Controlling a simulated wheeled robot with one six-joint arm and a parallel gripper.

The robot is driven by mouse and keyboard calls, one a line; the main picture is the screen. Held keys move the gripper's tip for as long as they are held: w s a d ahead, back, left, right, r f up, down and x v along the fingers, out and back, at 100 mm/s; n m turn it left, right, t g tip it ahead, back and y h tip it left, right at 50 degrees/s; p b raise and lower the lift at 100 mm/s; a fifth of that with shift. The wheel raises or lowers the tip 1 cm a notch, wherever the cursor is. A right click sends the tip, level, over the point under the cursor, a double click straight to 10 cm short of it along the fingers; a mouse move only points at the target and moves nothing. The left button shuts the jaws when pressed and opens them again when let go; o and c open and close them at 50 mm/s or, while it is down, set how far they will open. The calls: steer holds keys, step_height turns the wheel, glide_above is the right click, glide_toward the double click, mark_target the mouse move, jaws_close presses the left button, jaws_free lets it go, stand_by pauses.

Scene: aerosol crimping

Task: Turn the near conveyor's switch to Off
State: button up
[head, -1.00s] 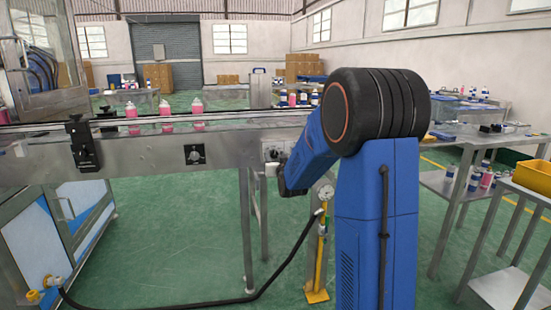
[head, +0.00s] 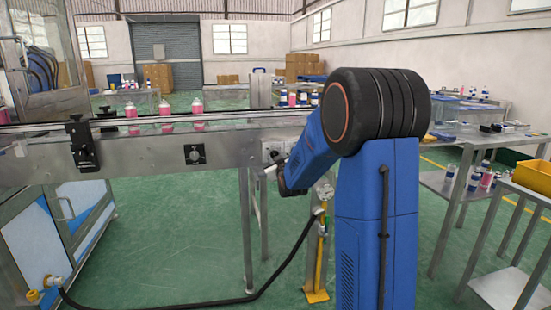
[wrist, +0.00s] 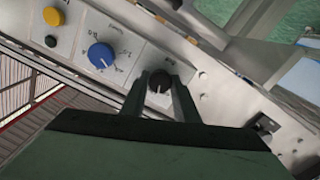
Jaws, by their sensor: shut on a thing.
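The near conveyor (head: 150,158) runs across the head view, with a small control panel (head: 273,149) on its side at the right. In the wrist view, a black rotary switch (wrist: 160,82) sits on the panel, right of a larger blue knob (wrist: 101,55). My gripper (wrist: 161,88) has one finger on each side of the black switch and is shut on it. The switch's printed labels are too small or hidden to read. In the head view my arm hides most of the gripper.
A yellow button (wrist: 53,16) and a black button (wrist: 51,41) are on the panel, left of the blue knob. Several pink bottles (head: 167,108) stand on the conveyor. A table with a yellow bin (head: 533,176) stands right.

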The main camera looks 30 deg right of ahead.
steer(key=n, duration=0.5)
steer(key=shift+n, duration=0.3)
stand_by(0.4)
steer(key=o, duration=1.1)
steer(key=shift+c, duration=0.2)
steer(key=v, duration=1.7)
steer(key=shift+s, duration=0.25)
